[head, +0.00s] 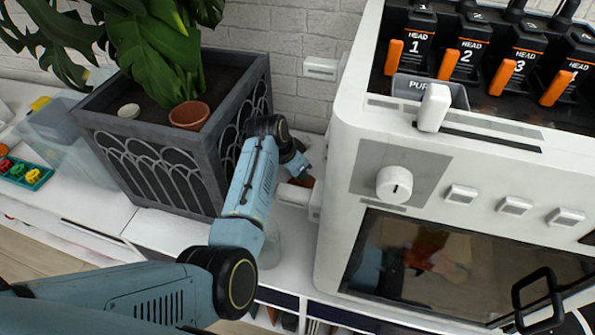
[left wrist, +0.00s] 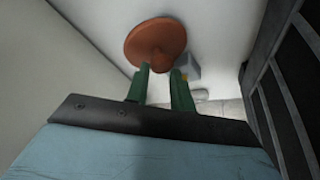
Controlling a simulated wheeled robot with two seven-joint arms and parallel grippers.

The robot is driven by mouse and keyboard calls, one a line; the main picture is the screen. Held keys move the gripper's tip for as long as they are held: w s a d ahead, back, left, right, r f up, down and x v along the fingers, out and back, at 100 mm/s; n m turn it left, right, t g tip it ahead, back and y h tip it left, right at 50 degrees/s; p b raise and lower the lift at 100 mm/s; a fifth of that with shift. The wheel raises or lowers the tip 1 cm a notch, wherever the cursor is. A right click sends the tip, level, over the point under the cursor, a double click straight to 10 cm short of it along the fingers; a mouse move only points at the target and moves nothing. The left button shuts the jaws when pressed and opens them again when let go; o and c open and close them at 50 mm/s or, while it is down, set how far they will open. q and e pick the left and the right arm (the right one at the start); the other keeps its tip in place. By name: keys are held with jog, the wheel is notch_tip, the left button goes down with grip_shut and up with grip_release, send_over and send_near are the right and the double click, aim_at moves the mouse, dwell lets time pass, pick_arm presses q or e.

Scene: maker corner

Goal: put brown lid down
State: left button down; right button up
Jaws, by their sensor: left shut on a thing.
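The brown lid (left wrist: 155,40) is a round reddish-brown disc with a knob, seen in the left wrist view at the fingertips. My left gripper (left wrist: 160,72) has green fingers shut on its knob. In the head view, a sliver of the lid (head: 308,181) shows beyond my left wrist, in the narrow gap between the planter and the white machine. My arm mostly hides the gripper there. Whether the lid touches the surface below cannot be told. My right gripper is not in view.
The dark planter (head: 95,120) with a leafy plant stands left of my arm, holding a terracotta dish (head: 189,115). The large white machine (head: 345,130) stands close on the right. A glass jar (head: 270,250) is partly hidden below my forearm. A brick wall closes the back.

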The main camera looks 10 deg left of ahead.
pick_arm(q)
jog(key=shift+c, duration=0.8)
grip_release()
jog(key=shift+f, duration=0.15)
jog(key=p+v, duration=0.2)
jog(key=v, duration=0.5)
jog(key=shift+r, duration=0.25)
jog(key=shift+s+a+r, duration=0.1)
